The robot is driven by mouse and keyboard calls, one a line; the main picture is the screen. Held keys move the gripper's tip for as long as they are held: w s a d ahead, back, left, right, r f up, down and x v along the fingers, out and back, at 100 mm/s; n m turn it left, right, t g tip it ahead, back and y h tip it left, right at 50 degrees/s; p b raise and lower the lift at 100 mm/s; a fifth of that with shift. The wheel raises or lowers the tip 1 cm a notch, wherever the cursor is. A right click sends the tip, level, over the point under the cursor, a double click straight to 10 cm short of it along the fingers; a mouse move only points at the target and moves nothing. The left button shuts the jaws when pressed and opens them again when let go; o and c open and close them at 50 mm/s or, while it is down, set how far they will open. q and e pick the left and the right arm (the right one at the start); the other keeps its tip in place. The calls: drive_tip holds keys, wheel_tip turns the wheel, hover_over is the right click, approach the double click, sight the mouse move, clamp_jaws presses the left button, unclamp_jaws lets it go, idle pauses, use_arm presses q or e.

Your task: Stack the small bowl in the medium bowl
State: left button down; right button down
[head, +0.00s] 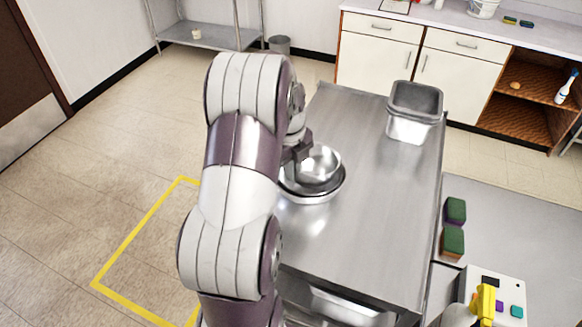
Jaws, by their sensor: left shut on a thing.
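The small bowl (323,163) is shiny metal and shows near the middle of the head view. My left gripper (301,154) is shut on its left rim, partly hidden by my own arm. The small bowl is over or inside a wider metal bowl (322,198), which I take as the medium bowl, on the steel table. Their outlines overlap, and I cannot tell whether the small bowl touches it or hangs just above. The left side of both bowls is hidden behind my arm.
The steel table (368,225) is bare in front and to the right of the bowls. A deep metal pan (413,112) stands at its far right corner. Two green-topped sponges (455,211) lie beyond its right edge, near a white box with coloured buttons (508,290).

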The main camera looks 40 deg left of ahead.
use_arm(q)
drive_tip(key=c, duration=1.1)
unclamp_jaws()
drive_tip(key=shift+r, duration=0.4)
wheel_tip(320, 180, up, 4)
drive_tip(key=shift+s+b, duration=0.1)
drive_tip(key=shift+b, duration=0.5)
drive_tip(key=r+p, duration=0.4)
drive_tip(key=r, duration=0.1)
drive_tip(key=r+p, duration=0.2)
drive_tip(key=r, duration=0.1)
drive_tip(key=shift+s+p, duration=0.35)
drive_tip(key=shift+s, duration=0.05)
